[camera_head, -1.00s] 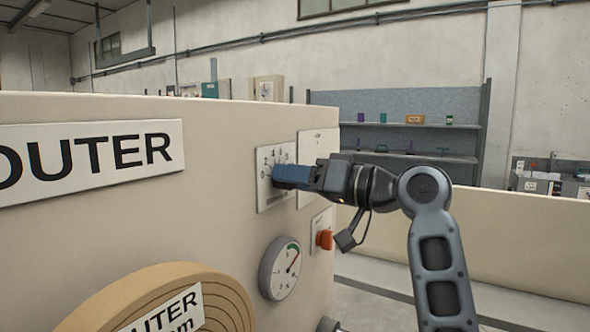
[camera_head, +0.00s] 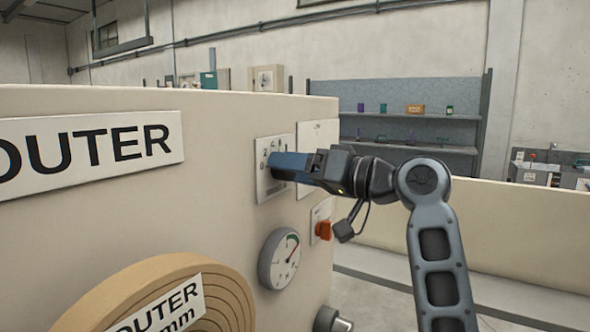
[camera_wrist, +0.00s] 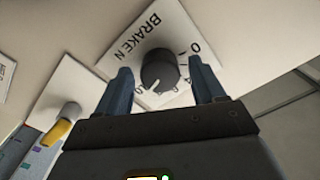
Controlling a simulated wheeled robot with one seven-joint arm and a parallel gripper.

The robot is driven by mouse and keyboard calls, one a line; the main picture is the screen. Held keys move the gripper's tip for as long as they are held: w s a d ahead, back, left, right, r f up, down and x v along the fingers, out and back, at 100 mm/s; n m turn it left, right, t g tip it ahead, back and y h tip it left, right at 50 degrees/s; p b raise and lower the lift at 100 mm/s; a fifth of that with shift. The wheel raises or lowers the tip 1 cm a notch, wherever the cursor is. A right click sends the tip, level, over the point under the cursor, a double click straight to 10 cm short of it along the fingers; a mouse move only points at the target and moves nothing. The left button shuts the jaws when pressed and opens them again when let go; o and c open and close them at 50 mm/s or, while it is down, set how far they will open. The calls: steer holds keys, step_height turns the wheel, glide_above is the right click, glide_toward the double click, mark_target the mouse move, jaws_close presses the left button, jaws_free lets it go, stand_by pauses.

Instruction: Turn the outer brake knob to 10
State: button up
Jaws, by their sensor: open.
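The brake knob (camera_wrist: 159,70) is a dark round knob with a white pointer mark. It sits on a white plate (camera_wrist: 142,22) lettered "BRAKE N" with a scale; a 0 shows on the right in the wrist view. In the head view the fingers hide the knob and part of the scale. The pointer's exact number cannot be read.
A round gauge (camera_head: 281,259) is below the plate. An orange-red control (camera_head: 323,230) is to its upper right. A large brown roll (camera_head: 120,290) with an OUTER label sticks out lower left. A second white plate (camera_head: 318,135) is right of the knob plate. Shelves stand far behind.

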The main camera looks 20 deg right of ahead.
steer(key=b+v, duration=0.1)
steer(key=v, duration=0.6)
steer(key=shift+s+d+b, duration=0.2)
steer(key=shift+s+b, duration=0.1)
steer(key=shift+b, duration=0.05)
steer(key=s+a+f+m+t+h, duration=0.1)
steer(key=s+f+m+h, duration=0.35)
steer(key=f, duration=1.05)
steer(key=s+f+m+h, duration=0.1)
steer(key=s+f+h, duration=0.4)
steer(key=s+f, duration=0.75)
steer(key=s+a+f+h, duration=0.1)
steer(key=s+f, duration=0.6)
steer(key=s, duration=0.5)
steer(key=s+a+r+n, duration=0.1)
steer(key=s+r+n, duration=0.1)
steer(key=s, duration=0.5)
steer(key=s+a+r+n, duration=0.1)
steer(key=s+n, duration=0.1)
steer(key=s, duration=0.6)
steer(key=shift+a+r+g, duration=0.3)
steer(key=shift+r+g, duration=0.1)
